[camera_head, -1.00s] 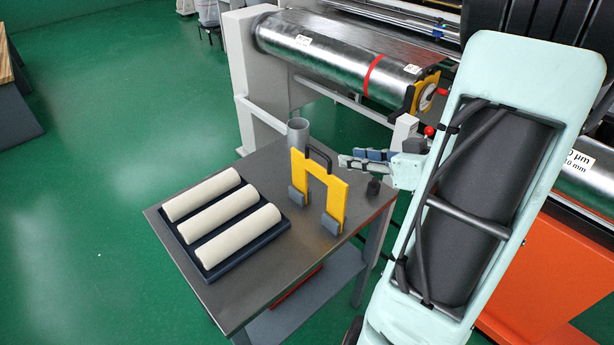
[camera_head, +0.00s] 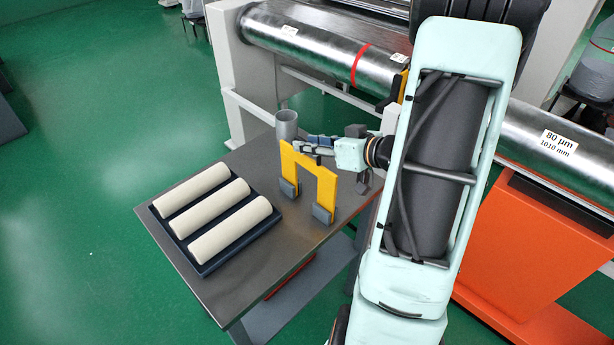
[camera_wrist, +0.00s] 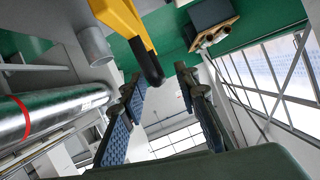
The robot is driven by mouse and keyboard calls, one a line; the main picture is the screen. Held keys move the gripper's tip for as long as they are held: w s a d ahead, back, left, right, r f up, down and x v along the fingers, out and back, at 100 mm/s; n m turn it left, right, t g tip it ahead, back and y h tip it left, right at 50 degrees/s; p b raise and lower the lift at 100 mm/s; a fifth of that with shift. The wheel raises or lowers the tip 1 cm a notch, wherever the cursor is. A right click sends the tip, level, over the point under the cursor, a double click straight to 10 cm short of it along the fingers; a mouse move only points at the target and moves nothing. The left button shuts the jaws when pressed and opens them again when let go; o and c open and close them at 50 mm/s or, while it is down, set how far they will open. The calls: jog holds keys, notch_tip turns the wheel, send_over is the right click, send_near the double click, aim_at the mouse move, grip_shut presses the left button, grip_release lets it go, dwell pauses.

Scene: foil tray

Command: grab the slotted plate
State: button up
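The slotted plate (camera_head: 326,185) is yellow with a wide slot open at the bottom. It stands upright on the table in two dark grey holder blocks (camera_head: 322,214). Its dark handle is mostly hidden behind my gripper (camera_head: 312,145) in the head view. In the wrist view, the yellow plate (camera_wrist: 125,18) enters from the top, and its dark handle (camera_wrist: 150,68) shows between the lines of my two fingers. My gripper (camera_wrist: 162,88) is open, with a gap between the blue-padded fingers. I cannot tell whether either finger touches the handle.
A dark tray (camera_head: 203,268) with three cream rolls lies left of the plate on the grey table (camera_head: 245,295). A grey cylinder (camera_head: 286,124) stands close behind the plate. A large metal roller machine (camera_head: 325,45) runs behind the table.

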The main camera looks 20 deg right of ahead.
grip_shut()
jog(key=shift+r, duration=0.1)
dwell(0.5)
